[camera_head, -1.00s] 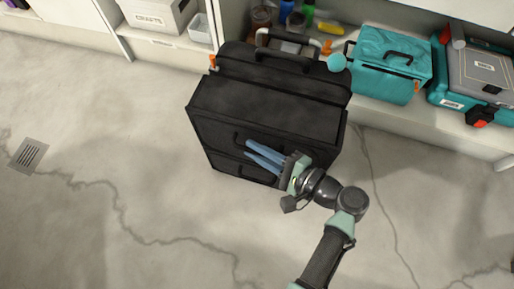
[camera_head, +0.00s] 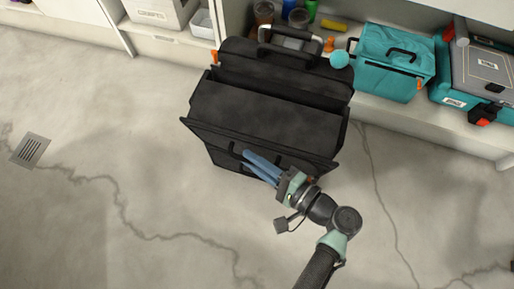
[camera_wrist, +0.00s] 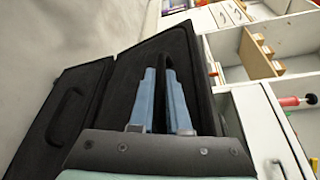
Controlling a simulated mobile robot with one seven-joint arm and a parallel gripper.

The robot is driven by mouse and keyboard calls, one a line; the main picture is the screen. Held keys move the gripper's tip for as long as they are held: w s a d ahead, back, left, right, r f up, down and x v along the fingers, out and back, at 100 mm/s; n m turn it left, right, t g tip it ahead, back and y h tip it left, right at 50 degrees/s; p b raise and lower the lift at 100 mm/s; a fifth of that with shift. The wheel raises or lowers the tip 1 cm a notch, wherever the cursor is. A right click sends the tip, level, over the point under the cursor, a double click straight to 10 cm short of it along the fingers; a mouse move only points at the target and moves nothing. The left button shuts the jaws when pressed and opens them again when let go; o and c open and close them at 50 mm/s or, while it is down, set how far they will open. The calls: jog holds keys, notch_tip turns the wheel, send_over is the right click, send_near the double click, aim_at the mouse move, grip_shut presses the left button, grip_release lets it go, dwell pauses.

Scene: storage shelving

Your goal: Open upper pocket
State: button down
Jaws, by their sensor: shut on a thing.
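The black bag (camera_head: 270,108) stands on the floor in front of the shelf. Its upper pocket (camera_head: 205,136) is on the front face, and the panel's top edge leans outward, leaving a gap behind it. My gripper (camera_head: 248,161) has its blue fingers closed on the upper pocket's handle (camera_wrist: 168,80), which shows as a dark loop between the fingers in the wrist view. The lower pocket's handle (camera_wrist: 66,116) shows at the left of the wrist view. The lower front is mostly hidden from the head camera.
A teal bag (camera_head: 390,60) and a teal and grey case (camera_head: 470,75) sit on the shelf at right. A white box (camera_head: 160,10) is at upper left. The concrete floor before the bag is clear, with a drain grate (camera_head: 30,150) at left.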

jog(key=s+a+f+n+t+b, duration=0.1)
jog(key=s+f+n+b, duration=0.1)
jog(key=s+f, duration=0.2)
jog(key=shift+s+a+n, duration=0.25)
jog(key=shift+s+n, duration=0.15)
jog(key=shift+s, duration=0.1)
jog(key=c, duration=1.2)
grip_release()
jog(key=shift+o, duration=0.2)
jog(key=shift+y, duration=0.3)
jog(key=p+v, duration=0.3)
jog(key=v, duration=1)
